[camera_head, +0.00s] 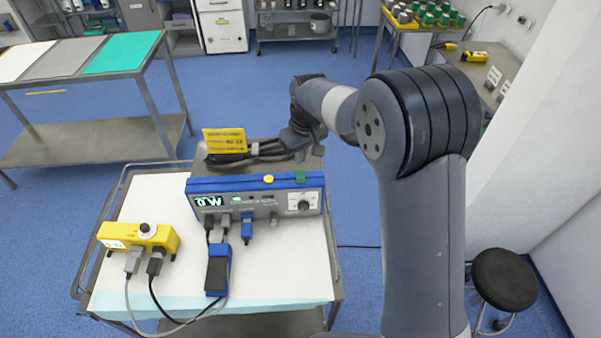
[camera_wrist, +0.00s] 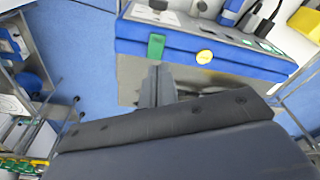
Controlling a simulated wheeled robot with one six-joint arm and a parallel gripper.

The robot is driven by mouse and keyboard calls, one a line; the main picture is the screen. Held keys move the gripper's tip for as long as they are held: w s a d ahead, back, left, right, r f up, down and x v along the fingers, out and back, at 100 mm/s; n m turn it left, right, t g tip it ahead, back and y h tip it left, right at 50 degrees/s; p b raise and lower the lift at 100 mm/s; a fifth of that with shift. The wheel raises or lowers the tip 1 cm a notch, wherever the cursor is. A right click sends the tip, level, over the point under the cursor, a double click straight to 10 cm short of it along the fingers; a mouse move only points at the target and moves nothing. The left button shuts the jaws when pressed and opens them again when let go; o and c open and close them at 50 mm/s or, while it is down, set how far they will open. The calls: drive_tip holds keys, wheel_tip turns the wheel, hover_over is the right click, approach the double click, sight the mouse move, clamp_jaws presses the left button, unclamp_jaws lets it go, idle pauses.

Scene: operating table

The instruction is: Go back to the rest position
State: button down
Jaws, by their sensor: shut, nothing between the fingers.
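My arm rises at the right of the head view and reaches left, over the back of the cart. My gripper (camera_head: 300,150) hangs just behind the blue and grey device (camera_head: 255,198). In the wrist view my gripper (camera_wrist: 158,75) shows as two grey fingers close together, shut and empty. The device's blue edge lies just beyond the fingers there, with a green block (camera_wrist: 156,47) and a yellow round knob (camera_wrist: 204,57) on it. The exact gap between fingertips and device cannot be told.
The cart (camera_head: 140,195) also holds a yellow box (camera_head: 138,237) with cables, a blue and black pedal-like piece (camera_head: 218,270) and a yellow sign (camera_head: 225,141). A side table (camera_head: 60,95) stands at left, a black stool (camera_head: 503,280) at right. Blue floor is open behind the cart.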

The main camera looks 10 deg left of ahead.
sight(300, 179)
drive_tip(key=shift+f, duration=0.15)
wheel_tip(300, 179, down, 7)
drive_tip(key=b, duration=0.5)
drive_tip(key=shift+r, duration=0.2)
